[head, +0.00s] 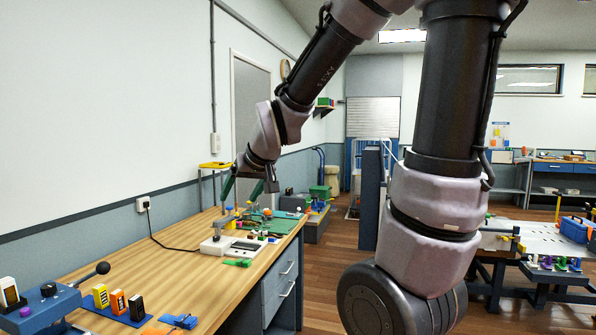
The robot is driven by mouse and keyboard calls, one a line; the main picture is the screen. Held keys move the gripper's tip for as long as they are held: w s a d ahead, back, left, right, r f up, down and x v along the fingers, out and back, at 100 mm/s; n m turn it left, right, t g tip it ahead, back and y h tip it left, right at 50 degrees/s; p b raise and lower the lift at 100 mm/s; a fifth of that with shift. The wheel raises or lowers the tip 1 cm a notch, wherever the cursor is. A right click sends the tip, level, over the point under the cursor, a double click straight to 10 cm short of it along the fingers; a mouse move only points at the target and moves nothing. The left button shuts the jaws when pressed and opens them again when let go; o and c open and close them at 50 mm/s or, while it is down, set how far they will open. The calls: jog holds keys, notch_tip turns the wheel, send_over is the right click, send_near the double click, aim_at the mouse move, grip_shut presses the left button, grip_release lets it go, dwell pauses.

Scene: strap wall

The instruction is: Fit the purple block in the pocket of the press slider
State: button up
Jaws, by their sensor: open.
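My gripper (239,199) is open, with green fingers pointing down over the far part of the wooden bench. It is above a cluster of small parts by a white device, and nothing shows between its fingers. I cannot make out the purple block for certain among these small, distant parts. A blue device with a black ball-ended lever (48,301) stands at the near left, cut by the picture edge. It may be the press; its slider and pocket cannot be told.
The wooden bench (150,268) has free room in its middle. A white device (222,247) and a green mat (283,222) lie at its far end. A blue rack (118,313) with coloured blocks stands near the front. A grey-topped table (540,238) is at right.

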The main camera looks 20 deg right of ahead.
jog(key=s+d+r+m, duration=0.2)
jog(key=s+d+r, duration=0.1)
jog(key=s, duration=0.4)
jog(key=s+d+r+m+g, duration=0.1)
jog(key=s+d+r, duration=0.3)
jog(key=s, duration=0.4)
jog(key=shift+s+d+m, duration=0.2)
jog(key=shift+d+m, duration=0.45)
jog(key=shift+m, duration=0.15)
jog(key=shift+o, duration=0.3)
jog(key=shift+r, duration=0.1)
dwell(0.3)
